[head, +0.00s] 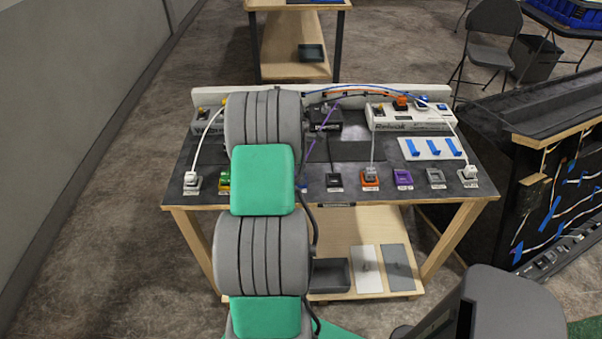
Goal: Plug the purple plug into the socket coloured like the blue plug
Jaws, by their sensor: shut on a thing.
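The purple plug is not visible. A purple cable (322,132) runs down from the back of the table and passes behind my arm. A blue plug (422,102) seems to sit on the right power strip (385,121). A small bit of blue (303,185) shows at the front row just right of my arm; it may be part of a blue socket, mostly hidden. A purple socket (403,178) stands in the front row and looks empty.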

